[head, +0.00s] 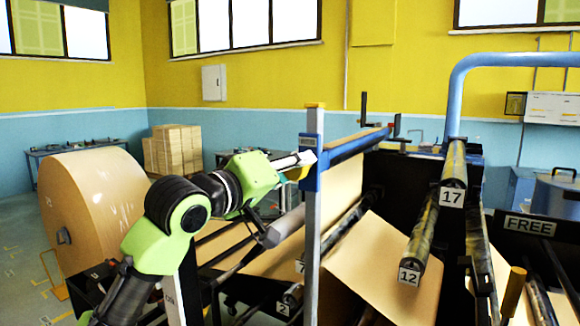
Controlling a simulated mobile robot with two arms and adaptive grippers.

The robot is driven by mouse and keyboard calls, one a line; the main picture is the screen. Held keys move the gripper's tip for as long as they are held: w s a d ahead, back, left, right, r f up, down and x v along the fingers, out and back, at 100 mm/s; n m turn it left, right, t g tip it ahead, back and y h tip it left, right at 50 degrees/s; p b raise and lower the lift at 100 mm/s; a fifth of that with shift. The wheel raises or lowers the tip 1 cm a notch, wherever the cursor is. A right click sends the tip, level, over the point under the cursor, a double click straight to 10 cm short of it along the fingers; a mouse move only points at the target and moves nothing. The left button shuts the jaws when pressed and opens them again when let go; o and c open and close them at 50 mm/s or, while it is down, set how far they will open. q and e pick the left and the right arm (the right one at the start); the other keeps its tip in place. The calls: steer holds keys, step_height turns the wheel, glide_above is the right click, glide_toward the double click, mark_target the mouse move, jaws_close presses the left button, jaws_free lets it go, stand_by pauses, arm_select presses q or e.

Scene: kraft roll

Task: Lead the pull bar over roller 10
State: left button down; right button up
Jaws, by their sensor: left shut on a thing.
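My left gripper (298,161) is at the end of the green and black arm, close to the blue bracket on an upright post (313,220). It is shut on the pull bar, but its fingertips and the grip are hard to make out there. A long blue bar (352,146) runs from the bracket toward the back right; I cannot tell whether it is the pull bar. Brown paper (345,185) shows below it. No label for roller 10 can be read; the rollers labelled 12 (420,235) and 17 (454,165) show at right. My right gripper is not in view.
A large kraft roll (92,205) stands at left. A sloping brown sheet (385,270) fills the lower middle. Labels 7 and 2 show on low rollers beside the post. A blue pipe frame (454,95) rises at right. Stacked boxes (173,150) stand behind.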

arm_select(q)
steer(key=shift+f, duration=0.15)
steer(key=s+d+f+b, duration=0.3)
steer(key=d+f+b, duration=0.1)
steer(key=f, duration=0.5)
steer(key=s+d+f+b, duration=0.3)
steer(key=d+f+b, duration=0.2)
steer(key=f+b, duration=0.2)
steer(key=s+d+f+b, duration=0.3)
steer(key=d+f+b, duration=0.1)
steer(key=f, duration=0.8)
steer(key=shift+s+d+b, duration=0.2)
steer(key=shift+s+b, duration=0.2)
steer(key=shift+b, duration=0.25)
